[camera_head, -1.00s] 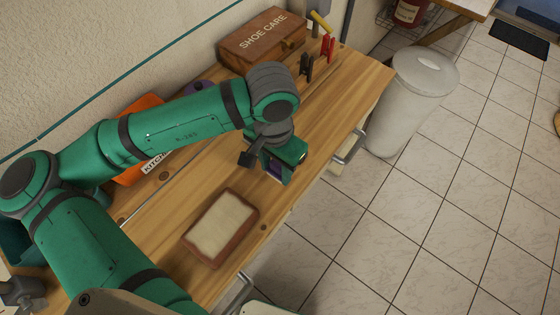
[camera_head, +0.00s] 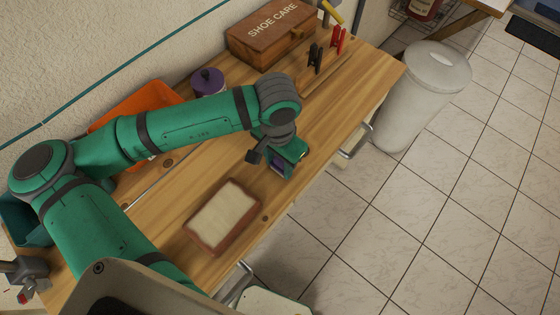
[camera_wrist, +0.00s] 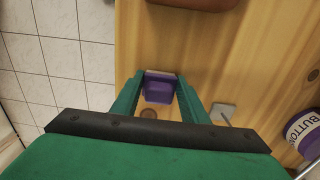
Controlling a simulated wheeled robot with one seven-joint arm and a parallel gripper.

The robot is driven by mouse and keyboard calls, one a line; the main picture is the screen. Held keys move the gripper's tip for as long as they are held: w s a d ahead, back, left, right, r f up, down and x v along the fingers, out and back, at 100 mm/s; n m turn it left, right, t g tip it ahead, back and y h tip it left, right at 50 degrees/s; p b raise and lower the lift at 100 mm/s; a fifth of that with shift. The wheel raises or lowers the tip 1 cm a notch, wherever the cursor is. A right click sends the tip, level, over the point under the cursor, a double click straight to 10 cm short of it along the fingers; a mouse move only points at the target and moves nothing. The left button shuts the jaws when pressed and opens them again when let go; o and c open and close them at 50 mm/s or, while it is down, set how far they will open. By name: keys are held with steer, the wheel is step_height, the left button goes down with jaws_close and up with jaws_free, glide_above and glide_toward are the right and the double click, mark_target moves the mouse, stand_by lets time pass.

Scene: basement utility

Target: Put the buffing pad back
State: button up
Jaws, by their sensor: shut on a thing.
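My gripper (camera_head: 281,163) is over the wooden bench, shut on a small purple block with a pale layer along one side, which I take to be the buffing pad (camera_wrist: 159,91). In the wrist view the block sits between the two green fingers. In the head view only a bit of purple shows, the rest hidden by my gripper. I cannot tell whether it touches the bench. A brown-rimmed tray or block with a cream top (camera_head: 223,216) lies flat on the bench, apart from my gripper, toward the lower left.
The wooden bench (camera_head: 340,108) holds a SHOE CARE box (camera_head: 270,38), red and black clamps (camera_head: 316,58), a purple-lidded jar (camera_head: 207,82) and an orange tray (camera_head: 135,100). A white bin (camera_head: 425,100) stands on the floor beyond the bench's right end.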

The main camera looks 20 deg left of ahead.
mark_target(279, 160)
steer(key=o, duration=1)
steer(key=shift+o, duration=0.2)
steer(key=shift+w, duration=0.1)
step_height(279, 160, up, 12)
steer(key=shift+r, duration=0.15)
